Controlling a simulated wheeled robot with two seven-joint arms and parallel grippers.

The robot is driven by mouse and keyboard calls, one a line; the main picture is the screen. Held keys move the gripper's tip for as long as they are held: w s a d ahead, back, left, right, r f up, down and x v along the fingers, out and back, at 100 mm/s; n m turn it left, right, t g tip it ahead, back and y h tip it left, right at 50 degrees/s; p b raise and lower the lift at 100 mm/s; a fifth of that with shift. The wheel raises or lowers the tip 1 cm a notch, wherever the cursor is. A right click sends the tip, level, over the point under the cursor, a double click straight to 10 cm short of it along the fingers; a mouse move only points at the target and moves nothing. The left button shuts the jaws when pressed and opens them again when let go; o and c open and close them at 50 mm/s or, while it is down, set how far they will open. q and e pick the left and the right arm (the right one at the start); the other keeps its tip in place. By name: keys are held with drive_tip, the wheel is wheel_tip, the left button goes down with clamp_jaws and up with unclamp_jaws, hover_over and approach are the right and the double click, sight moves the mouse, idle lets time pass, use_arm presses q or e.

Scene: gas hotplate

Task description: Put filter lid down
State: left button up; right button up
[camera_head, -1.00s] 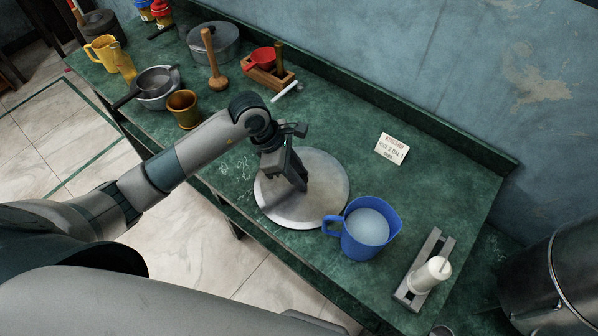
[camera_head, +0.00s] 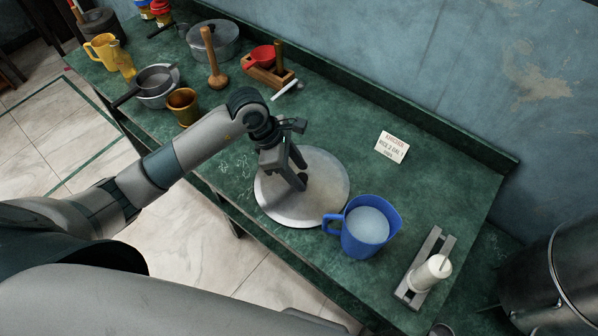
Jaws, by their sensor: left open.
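The filter lid (camera_head: 325,196), a round pale metal disc, lies flat on the green counter, left of a blue jug. My left gripper (camera_head: 303,181) is over the upper left part of the lid, pointing down. Its fingers are apart with nothing seen between them. I cannot tell whether the fingertips touch the lid. The gripper hides part of the lid's middle, including any handle there. My right gripper is not in view.
The blue jug (camera_head: 367,227) with pale contents stands close against the lid's right side. A metal stand with a white cylinder (camera_head: 428,272) is further right. Bowls, pots and cups crowd the counter's left. A large metal vessel (camera_head: 556,275) is at far right.

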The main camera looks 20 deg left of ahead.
use_arm(q)
drive_tip(key=b+v, duration=0.2)
drive_tip(key=v, duration=0.9)
drive_tip(key=shift+r+b, duration=0.15)
drive_tip(key=shift+b, duration=0.25)
drive_tip(key=shift+s+a, duration=0.1)
idle(1.1)
